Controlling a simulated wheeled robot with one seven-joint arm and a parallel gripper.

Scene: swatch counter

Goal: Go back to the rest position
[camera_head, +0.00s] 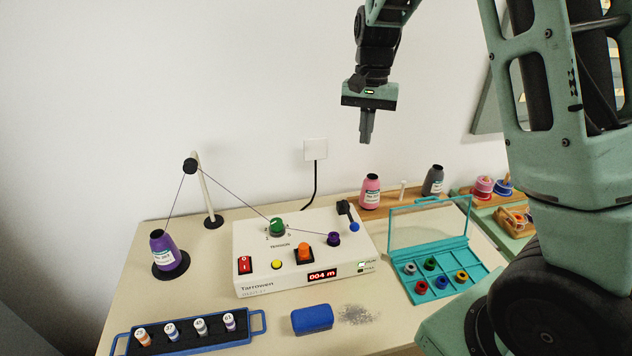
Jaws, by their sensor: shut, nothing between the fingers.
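My gripper (367,137) hangs in the air above the back of the counter, in front of the white wall. Its fingers point down and are shut with nothing between them. It is above the right part of the white winder box (262,280) and well apart from it. My arm reaches it from the upper right of the view.
The counter (130,290) holds a purple thread cone (165,252), a thread stand (204,185), a blue block (312,319), a blue spool rack (255,336) and an open teal bobbin case (412,292). Pink (370,192) and grey (433,181) cones stand behind. The air around my gripper is clear.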

